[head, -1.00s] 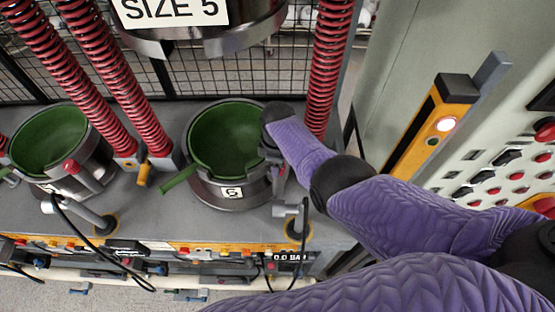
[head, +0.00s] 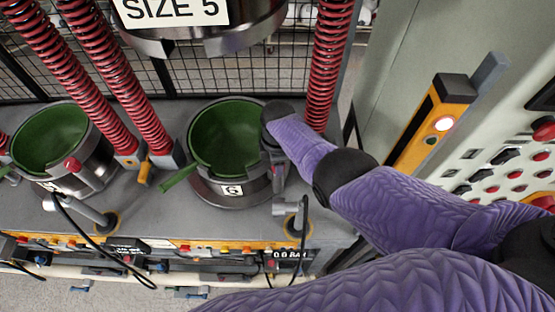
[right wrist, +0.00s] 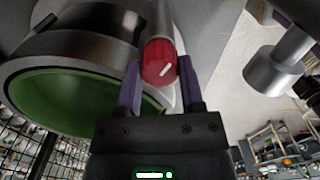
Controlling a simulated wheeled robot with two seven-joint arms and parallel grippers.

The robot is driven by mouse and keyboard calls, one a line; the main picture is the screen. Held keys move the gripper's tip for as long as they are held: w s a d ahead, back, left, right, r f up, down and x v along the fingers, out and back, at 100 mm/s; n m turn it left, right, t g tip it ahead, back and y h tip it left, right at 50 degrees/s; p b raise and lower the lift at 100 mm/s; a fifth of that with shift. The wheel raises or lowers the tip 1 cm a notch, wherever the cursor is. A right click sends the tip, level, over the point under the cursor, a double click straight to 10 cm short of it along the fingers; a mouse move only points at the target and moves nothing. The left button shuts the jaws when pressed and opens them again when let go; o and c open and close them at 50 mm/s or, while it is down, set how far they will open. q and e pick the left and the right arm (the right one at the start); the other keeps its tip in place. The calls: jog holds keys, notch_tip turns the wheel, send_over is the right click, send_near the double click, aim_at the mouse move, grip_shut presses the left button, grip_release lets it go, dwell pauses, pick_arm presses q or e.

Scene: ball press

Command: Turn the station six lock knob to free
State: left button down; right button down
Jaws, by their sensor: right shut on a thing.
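The station six pot (head: 232,190) is a metal cup with a green lining and a "6" label, standing on the grey bench in the head view. My right gripper (head: 276,168) is at the pot's right side, partly hidden by my purple arm. In the right wrist view, my right gripper (right wrist: 160,85) has its fingers on both sides of the red lock knob (right wrist: 158,62) and is shut on it. A white mark on the knob's face slants up to the right. The pot's green lining (right wrist: 75,100) shows at the left. My left gripper is not in view.
A similar green-lined pot (head: 50,140) stands at the left. A press head labelled "SIZE 5" (head: 172,12) hangs above. Red springs (head: 325,70) flank the station. A grey post with a cable (head: 290,208) is just below my gripper. A control panel (head: 500,150) is at the right.

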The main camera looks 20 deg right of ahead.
jog(key=shift+c, duration=1.1)
grip_release()
